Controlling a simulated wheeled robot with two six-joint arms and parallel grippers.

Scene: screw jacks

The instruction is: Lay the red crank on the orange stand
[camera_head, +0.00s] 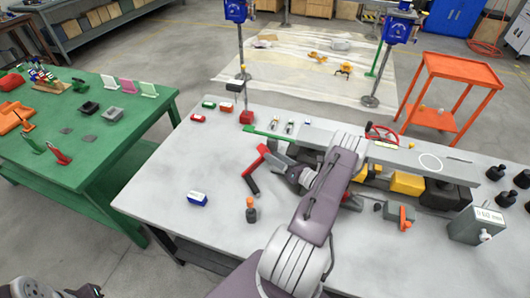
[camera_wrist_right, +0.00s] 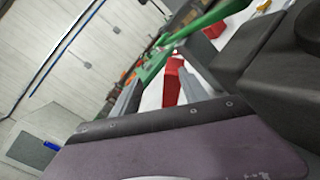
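The red crank (camera_head: 249,165), an angled red bar with a black grip, lies at the middle of the grey table. My right gripper (camera_head: 272,160) is just right of it, fingers towards it. In the right wrist view, red (camera_wrist_right: 172,82) shows between the parted fingertips (camera_wrist_right: 160,92), with pale gaps on both sides; I see no clear grip. An orange piece (camera_head: 12,118) like a stand sits on the green table at the left; I cannot be sure it is the orange stand. Only dark parts of my left arm show at the bottom left, fingers unclear.
A green bar (camera_head: 268,134) and a long grey beam (camera_head: 420,161) lie behind my gripper. A blue-and-white block (camera_head: 197,199) and an orange-topped dark piece (camera_head: 251,210) stand in front. The green table (camera_head: 95,150) is separated by a floor gap. An orange cart (camera_head: 460,70) stands behind.

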